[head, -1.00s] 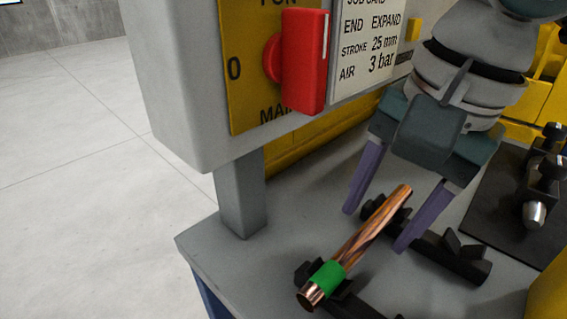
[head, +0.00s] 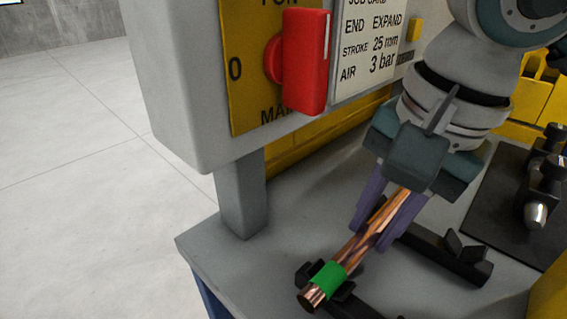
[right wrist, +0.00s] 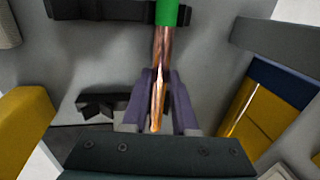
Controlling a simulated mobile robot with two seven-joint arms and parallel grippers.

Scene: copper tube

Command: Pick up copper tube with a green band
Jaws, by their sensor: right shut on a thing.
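The copper tube (head: 350,255) lies slanted across black V-shaped rests (head: 462,262), with its green band (head: 326,280) near the lower left end. My right gripper (head: 371,238) comes down from the upper right and is shut on the tube's bare copper part, away from the band. In the right wrist view the tube (right wrist: 160,82) runs between the purple fingers (right wrist: 163,102), with the green band (right wrist: 172,12) at the top edge. My left gripper is not in view.
A dark mat (head: 500,205) with black and metal fittings (head: 541,190) lies at the right. The bench's left corner is bare.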

